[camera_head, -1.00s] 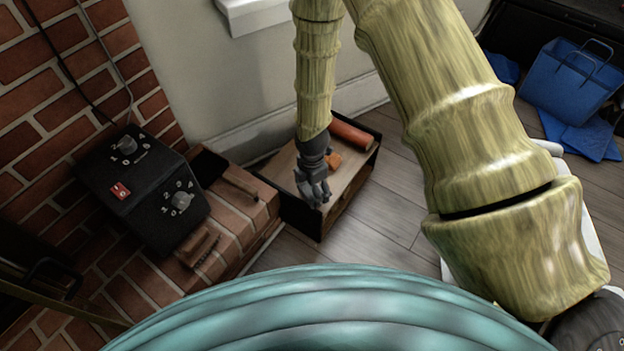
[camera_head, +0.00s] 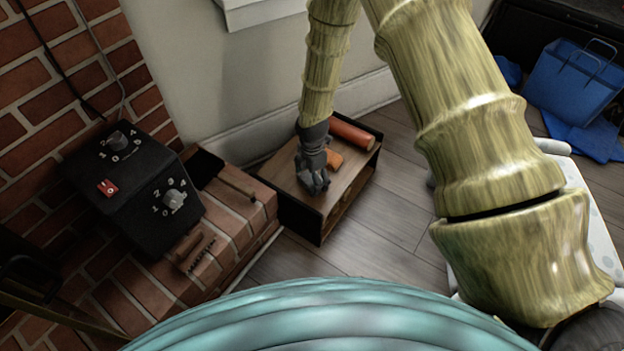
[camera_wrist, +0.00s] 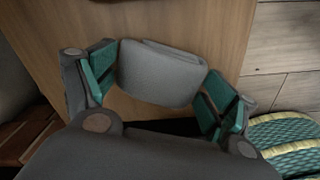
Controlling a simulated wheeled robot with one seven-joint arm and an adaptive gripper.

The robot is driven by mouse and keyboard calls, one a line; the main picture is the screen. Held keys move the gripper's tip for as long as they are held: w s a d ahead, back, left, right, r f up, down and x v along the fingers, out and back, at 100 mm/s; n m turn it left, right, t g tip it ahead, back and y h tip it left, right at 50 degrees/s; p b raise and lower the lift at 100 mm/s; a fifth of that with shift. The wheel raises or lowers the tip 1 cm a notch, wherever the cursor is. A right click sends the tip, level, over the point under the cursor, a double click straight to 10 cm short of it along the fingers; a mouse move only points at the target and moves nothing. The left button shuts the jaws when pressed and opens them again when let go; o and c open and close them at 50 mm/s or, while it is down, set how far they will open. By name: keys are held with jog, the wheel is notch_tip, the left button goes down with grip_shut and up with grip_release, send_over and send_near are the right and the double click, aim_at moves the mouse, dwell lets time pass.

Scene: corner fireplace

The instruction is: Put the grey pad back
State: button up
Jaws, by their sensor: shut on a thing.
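The grey pad (camera_wrist: 158,75) shows in the wrist view as a soft, rounded grey block. It sits between the green-padded fingers of my gripper (camera_wrist: 160,88), which is shut on it. A pale wooden surface lies below the pad; I cannot tell whether the pad touches it. In the head view, my gripper (camera_head: 317,182) is over the wooden top of a low dark-sided cabinet (camera_head: 293,213) against the wall. The pad is not clearly visible there, hidden by my fingers.
An orange-red cylinder (camera_head: 352,134) and a small orange block (camera_head: 333,160) lie on the cabinet top behind my gripper.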

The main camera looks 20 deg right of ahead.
jog(key=o, duration=0.8)
notch_tip(320, 180, up, 12)
jog(key=p, duration=0.5)
jog(key=shift+p, duration=0.4)
jog(key=s+f+m, duration=0.2)
jog(key=s, duration=0.1)
jog(key=s+f+m, duration=0.2)
jog(key=s+f, duration=0.1)
jog(key=s, duration=0.1)
jog(key=s+f+m+y, duration=0.1)
jog(key=s+f+m, duration=0.1)
jog(key=s+f, duration=0.1)
jog(key=shift+s+a, duration=0.35)
jog(key=shift+s, duration=0.25)
jog(key=s+d+f+m, duration=0.1)
jog(key=s+m, duration=0.4)
jog(key=s, duration=0.3)
jog(key=s+d+f+m, duration=0.1)
jog(key=s+f+m, duration=0.1)
jog(key=s+m, duration=0.3)
jog(key=s+d+f+m+h, duration=0.1)
jog(key=s+m, duration=0.4)
jog(key=s, duration=0.7)
jog(key=shift+s+d+f+m, duration=0.1)
jog(key=shift+d+f+m, duration=0.2)
jog(key=shift+d+f, duration=0.3)
